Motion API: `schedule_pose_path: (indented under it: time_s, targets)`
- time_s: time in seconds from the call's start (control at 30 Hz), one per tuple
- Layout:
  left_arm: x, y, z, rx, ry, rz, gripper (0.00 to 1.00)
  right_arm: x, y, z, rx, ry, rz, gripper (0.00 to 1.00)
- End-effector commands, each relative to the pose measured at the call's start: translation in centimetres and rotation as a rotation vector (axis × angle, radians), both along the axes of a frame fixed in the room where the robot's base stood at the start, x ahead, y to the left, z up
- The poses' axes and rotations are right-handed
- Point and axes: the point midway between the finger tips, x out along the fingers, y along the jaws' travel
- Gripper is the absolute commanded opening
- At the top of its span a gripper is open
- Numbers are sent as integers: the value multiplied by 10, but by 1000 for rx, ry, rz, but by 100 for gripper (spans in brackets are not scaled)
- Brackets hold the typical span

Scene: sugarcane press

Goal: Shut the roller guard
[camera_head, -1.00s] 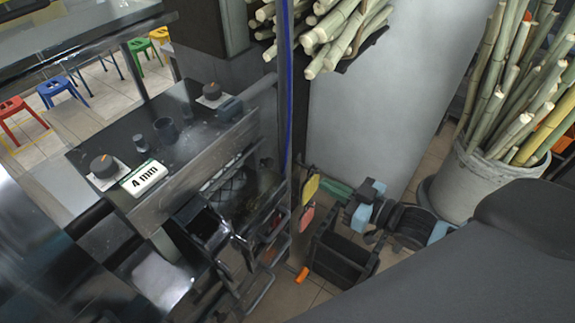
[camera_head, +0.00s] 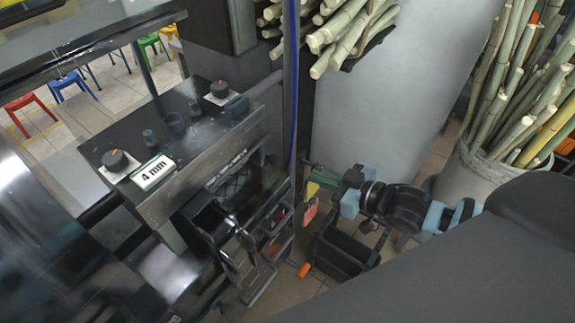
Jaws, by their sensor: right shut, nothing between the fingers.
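The press (camera_head: 210,145) stands left of centre with a dark mesh section (camera_head: 235,187) in its front opening. Dark metal framework (camera_head: 248,262) hangs below and in front of that opening. I cannot tell which of these parts is the roller guard, or how far it is open. My right gripper (camera_head: 319,179) is shut and empty. It reaches in from the right beside a yellow tag and a red tag (camera_head: 310,213) at the press's right edge. I cannot tell whether it touches them. My left gripper is out of view.
A black bin (camera_head: 345,255) with an orange-ended handle (camera_head: 303,270) stands on the floor below my right arm. A blue upright (camera_head: 291,90) rises beside the press. Cane bundles lie at the top, and a grey pot (camera_head: 465,185) of cane stands at right. A "4 mm" sign (camera_head: 153,172) sits on the press.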

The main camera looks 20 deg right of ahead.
Motion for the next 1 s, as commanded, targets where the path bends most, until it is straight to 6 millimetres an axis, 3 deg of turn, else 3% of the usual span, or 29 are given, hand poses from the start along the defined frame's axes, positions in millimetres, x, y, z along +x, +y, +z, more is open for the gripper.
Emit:
schedule_pose_path:
  time_s: [0.6,1.0]
  targets:
    - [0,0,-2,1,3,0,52,71,43,-18,1,-1,0,0]
    - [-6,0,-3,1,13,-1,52,79,48,-22,-1,-1,0,0]
